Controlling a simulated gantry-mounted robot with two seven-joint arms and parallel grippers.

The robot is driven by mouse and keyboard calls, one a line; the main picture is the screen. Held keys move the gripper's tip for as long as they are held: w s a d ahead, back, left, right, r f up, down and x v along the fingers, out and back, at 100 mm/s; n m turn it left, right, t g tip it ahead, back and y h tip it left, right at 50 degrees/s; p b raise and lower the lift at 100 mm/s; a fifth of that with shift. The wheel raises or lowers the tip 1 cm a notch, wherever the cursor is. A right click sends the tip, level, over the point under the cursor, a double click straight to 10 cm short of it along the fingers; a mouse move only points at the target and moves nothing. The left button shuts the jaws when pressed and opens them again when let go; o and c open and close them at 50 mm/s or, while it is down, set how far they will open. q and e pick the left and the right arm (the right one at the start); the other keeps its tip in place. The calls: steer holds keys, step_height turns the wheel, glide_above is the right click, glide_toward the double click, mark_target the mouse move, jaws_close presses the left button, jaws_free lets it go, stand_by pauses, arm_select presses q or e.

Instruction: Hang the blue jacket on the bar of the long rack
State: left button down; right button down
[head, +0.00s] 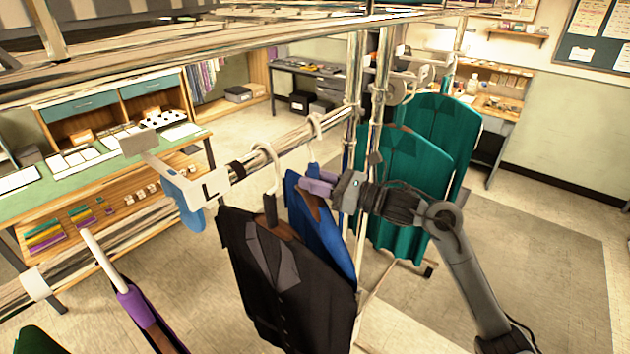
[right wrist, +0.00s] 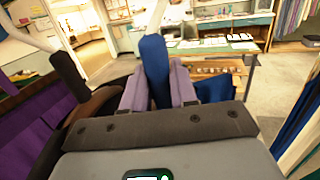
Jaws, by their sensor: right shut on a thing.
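The blue jacket (head: 326,238) hangs from its hanger behind the black jacket (head: 275,280) in the head view. My right gripper (head: 318,186) is shut on the neck of its hanger. In the right wrist view a blue upright piece (right wrist: 155,70) stands between the two lilac fingers, and blue cloth (right wrist: 214,88) shows beyond them. The pale hook (head: 316,124) above it is up at the bar of the long rack (head: 290,143); I cannot tell whether the bar bears it. The black jacket partly hides the blue one. My left gripper is not in view.
The black jacket's white hook (head: 266,160) is on the bar, close to the left. Teal jackets (head: 405,165) hang to the right, behind my right arm. A purple garment (head: 143,310) hangs at lower left. Upright posts stand just right.

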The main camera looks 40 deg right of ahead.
steer(key=shift+r, duration=0.1)
steer(key=c, duration=0.8)
jaws_free()
steer(key=shift+o, duration=0.7)
steer(key=o, duration=0.4)
steer(key=shift+s+d+f+b, duration=0.2)
steer(key=shift+s+d+b, duration=0.1)
steer(key=shift+s+b, duration=0.1)
steer(key=shift+r+b+v, duration=0.2)
steer(key=shift+b+v, duration=1)
steer(key=shift+v, duration=0.65)
steer(key=shift+r+b+v, duration=0.2)
steer(key=shift+b+v, duration=0.95)
steer(key=shift+v, duration=0.65)
steer(key=shift+r+b+v, duration=0.2)
steer(key=shift+b+v, duration=1)
steer(key=shift+v, duration=0.65)
